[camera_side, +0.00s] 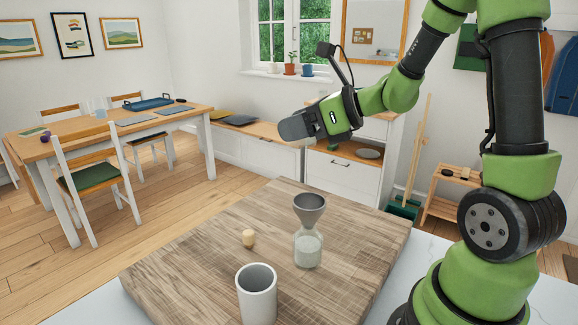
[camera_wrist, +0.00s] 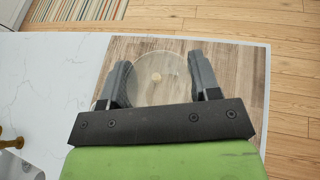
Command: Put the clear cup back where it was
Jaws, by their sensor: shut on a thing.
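My gripper (camera_side: 300,138) is raised in the air above the far side of the wooden board (camera_side: 185,262). In the wrist view its two dark fingers (camera_wrist: 160,82) are closed on either side of a round, see-through clear cup (camera_wrist: 146,64). In the side view the cup is mostly hidden by the gripper; only a pale sliver shows beneath it. The board also shows below the cup in the wrist view (camera_wrist: 235,75), with clear space between them in the side view.
The board's left and far parts are bare. A white marble counter (camera_side: 90,306) surrounds it.

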